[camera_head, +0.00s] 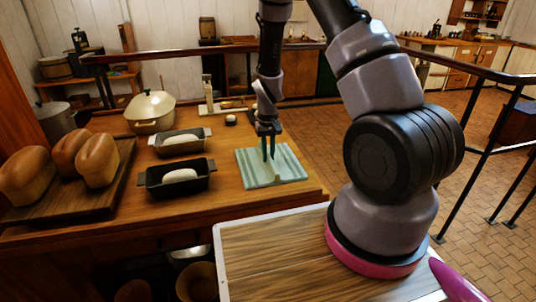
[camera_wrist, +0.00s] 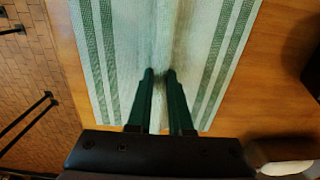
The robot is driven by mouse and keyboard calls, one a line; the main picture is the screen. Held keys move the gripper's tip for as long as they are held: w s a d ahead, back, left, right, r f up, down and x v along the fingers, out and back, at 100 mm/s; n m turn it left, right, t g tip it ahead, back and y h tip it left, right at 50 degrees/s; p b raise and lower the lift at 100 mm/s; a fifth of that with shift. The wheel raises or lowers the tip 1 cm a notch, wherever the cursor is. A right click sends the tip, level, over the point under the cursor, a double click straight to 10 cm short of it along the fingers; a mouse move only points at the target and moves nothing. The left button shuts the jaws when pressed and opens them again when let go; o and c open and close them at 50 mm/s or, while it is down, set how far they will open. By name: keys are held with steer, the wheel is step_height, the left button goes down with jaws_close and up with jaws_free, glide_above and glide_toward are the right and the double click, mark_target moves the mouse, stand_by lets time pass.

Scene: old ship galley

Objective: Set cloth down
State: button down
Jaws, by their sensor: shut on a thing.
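The cloth (camera_head: 260,172) is pale green with darker green stripes. It lies spread on the wooden counter (camera_head: 225,200) near its right end. My gripper (camera_head: 268,157) points down over the middle of the cloth. In the wrist view, the cloth (camera_wrist: 115,35) fills the upper middle, and my gripper (camera_wrist: 160,75) has its two dark fingers close together on a raised fold of it. The fingers are shut on this fold. Whether all of the cloth rests on the wood cannot be told.
Two dark loaf tins with dough, the nearer tin (camera_head: 150,180) and the farther tin (camera_head: 160,150), stand left of the cloth. A cream lidded pot (camera_head: 150,112) is behind them. Bread loaves (camera_head: 97,160) sit on a board at far left. A railing (camera_head: 470,68) runs at right.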

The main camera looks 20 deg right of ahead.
steer(key=c, duration=0.8)
jaws_free()
steer(key=shift+f, duration=0.1)
steer(key=shift+c, duration=0.2)
step_height(320, 180, up, 13)
step_height(320, 180, up, 18)
steer(key=m+t+y, duration=0.2)
steer(key=t, duration=0.1)
glide_above(268, 155)
steer(key=s+d, duration=0.2)
steer(key=s, duration=0.5)
steer(key=s+d+r+m+t, duration=0.2)
steer(key=s+r+t, duration=0.2)
steer(key=s+r, duration=0.7)
steer(key=s, duration=0.3)
steer(key=shift+s, duration=0.35)
steer(key=shift+r, duration=0.1)
